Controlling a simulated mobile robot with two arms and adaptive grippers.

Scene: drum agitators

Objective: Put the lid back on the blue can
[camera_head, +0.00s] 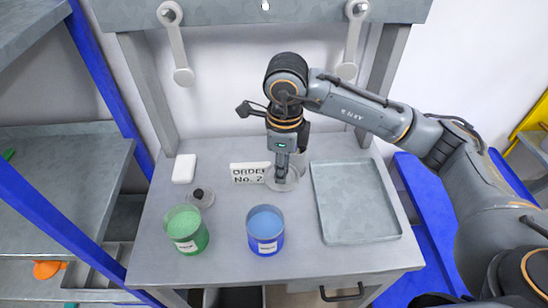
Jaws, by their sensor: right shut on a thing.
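The blue can (265,246) stands open on the grey table, with blue contents level in view and a white label on its front. A clear round lid (293,183) is behind it and a little to the right. My right gripper (281,179) points straight down at the middle of this lid and is shut on it; the fingers hide its knob. I cannot tell whether the lid rests on the table or hangs just above it. My left gripper is not in view.
An open green can (187,242) stands left of the blue one. A second clear lid with a black knob (198,193) lies behind it. A sign reading "ORDER No. 2" (249,173), a white block (184,168) and a grey tray (355,202) are also on the table.

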